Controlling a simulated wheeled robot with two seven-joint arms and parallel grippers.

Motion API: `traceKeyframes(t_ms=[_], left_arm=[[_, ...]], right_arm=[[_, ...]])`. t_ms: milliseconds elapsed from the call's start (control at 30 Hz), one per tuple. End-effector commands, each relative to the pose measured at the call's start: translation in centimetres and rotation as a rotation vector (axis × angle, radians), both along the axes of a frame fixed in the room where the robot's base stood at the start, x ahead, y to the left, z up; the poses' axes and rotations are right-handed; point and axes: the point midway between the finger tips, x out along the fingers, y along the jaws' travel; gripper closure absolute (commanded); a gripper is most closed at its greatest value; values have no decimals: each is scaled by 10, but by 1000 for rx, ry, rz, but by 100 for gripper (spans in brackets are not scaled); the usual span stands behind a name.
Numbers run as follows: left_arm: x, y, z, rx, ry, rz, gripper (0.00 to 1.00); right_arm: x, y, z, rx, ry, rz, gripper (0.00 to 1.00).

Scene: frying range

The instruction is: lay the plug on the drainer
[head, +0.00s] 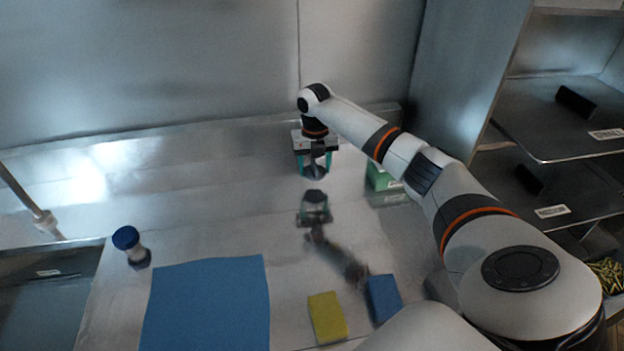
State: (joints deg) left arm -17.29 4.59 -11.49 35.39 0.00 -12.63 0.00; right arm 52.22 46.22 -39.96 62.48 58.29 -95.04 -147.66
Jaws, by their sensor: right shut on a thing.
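My right gripper (315,168) is at the middle of the steel worktop, pointing down, with its fingers shut on a small dark, roundish thing, which looks like the plug (316,173). The fingers hide part of it. It appears held above the steel, with its reflection showing below. No separate drainer rack is plain to see; the bare steel surface (215,225) beside the sink may be the drainer, but I cannot tell for sure. My left gripper is not in view.
A sink (45,310) with a tap (45,222) is at the left. A blue-capped shaker (130,245), blue mat (207,305), yellow sponge (327,317) and blue sponge (384,298) lie in front. A green box (382,178) is behind my right arm. Shelves (560,120) stand right.

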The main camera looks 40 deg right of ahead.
Motion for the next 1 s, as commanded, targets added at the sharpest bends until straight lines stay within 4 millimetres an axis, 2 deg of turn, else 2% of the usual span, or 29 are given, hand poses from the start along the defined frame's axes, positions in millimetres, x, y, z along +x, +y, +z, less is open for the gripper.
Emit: traceKeyframes(t_ms=[333,667,700,800,1000], left_arm=[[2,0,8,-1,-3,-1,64],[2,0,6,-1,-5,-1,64],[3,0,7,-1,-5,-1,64],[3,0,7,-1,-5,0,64],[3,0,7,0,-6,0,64]], right_arm=[[0,0,-39,-1,2,0,66],[0,0,-43,-1,0,1,66],[0,0,-42,-1,0,1,37],[0,0,-42,-1,0,1,22],[0,0,-42,-1,0,1,22]])
